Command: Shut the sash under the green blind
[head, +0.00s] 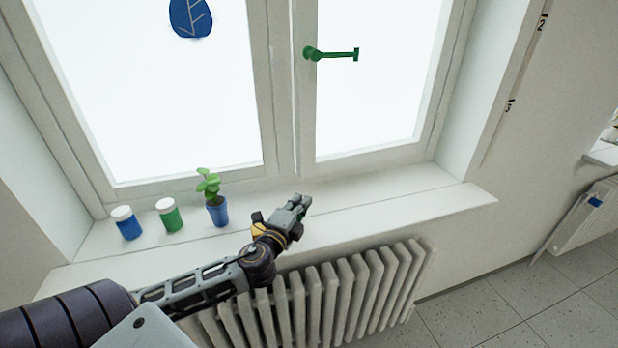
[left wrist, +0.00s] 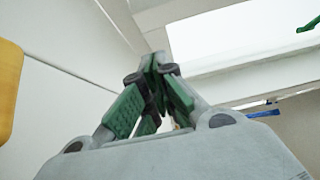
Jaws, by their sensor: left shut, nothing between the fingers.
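The window has a left sash (head: 268,110) and a right sash (head: 306,120). A green handle (head: 335,54) on the right sash lies level, pointing right; part of it also shows in the left wrist view (left wrist: 308,25). The sashes look nearly in line; I cannot tell whether a small gap stands between them. No green blind is in view. My left gripper (head: 302,204) is shut and empty, low by the sill and below the handle. Its green-padded fingers (left wrist: 158,85) meet in the left wrist view. My right gripper is not in view.
On the sill (head: 390,198) stand a blue jar (head: 127,226), a green jar (head: 170,217) and a plant in a blue pot (head: 217,213), all left of my gripper. A white radiator (head: 345,290) is below. The right part of the sill is clear.

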